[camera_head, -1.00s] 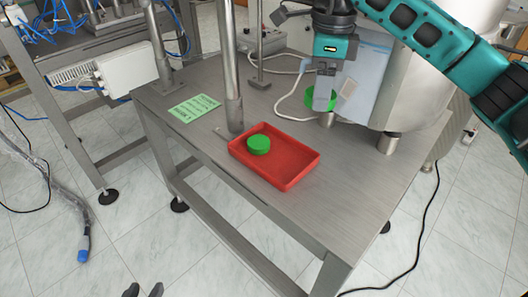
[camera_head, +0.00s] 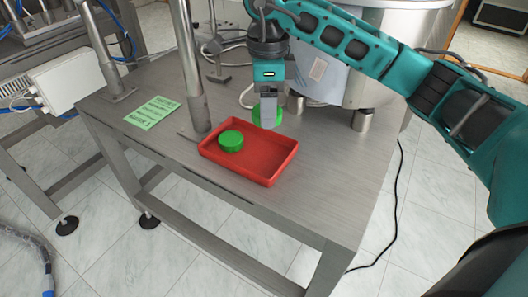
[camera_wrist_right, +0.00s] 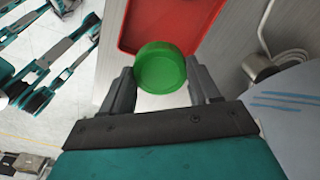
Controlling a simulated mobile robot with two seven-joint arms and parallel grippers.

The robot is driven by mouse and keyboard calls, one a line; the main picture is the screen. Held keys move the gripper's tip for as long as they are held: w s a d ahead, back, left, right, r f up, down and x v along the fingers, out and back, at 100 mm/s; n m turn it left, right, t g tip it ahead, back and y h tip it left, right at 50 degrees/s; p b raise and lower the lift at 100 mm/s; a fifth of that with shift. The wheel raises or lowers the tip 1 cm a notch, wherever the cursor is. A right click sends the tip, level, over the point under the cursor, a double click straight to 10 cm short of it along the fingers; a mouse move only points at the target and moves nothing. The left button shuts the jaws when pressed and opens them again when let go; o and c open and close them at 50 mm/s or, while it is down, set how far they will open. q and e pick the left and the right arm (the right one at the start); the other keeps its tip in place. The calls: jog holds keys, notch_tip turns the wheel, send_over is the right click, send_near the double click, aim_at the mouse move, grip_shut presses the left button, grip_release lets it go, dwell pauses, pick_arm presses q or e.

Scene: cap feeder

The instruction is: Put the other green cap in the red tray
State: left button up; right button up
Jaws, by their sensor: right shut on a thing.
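My right gripper (camera_head: 270,115) is shut on a green cap (camera_head: 256,113). It holds the cap by the back rim of the red tray (camera_head: 264,160), seemingly above table level. One finger hides part of this cap in the head view. In the right wrist view the held cap (camera_wrist_right: 160,68) sits between the two fingers, overlapping the edge of the red tray (camera_wrist_right: 172,14). Another green cap (camera_head: 231,140) lies inside the tray, towards its left corner. My left gripper is not in view.
A metal post (camera_head: 192,75) stands just left of the tray. A green paper label (camera_head: 152,112) lies on the metal table (camera_head: 335,185). A large steel drum (camera_head: 345,85) stands behind my right gripper. The right part of the tray is empty.

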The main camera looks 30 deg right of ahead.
aim_at(267, 160)
notch_tip(267, 160, down, 12)
jog(key=shift+r+b, duration=0.25)
jog(key=shift+b, duration=0.85)
jog(key=shift+f, duration=0.15)
jog(key=o, duration=1)
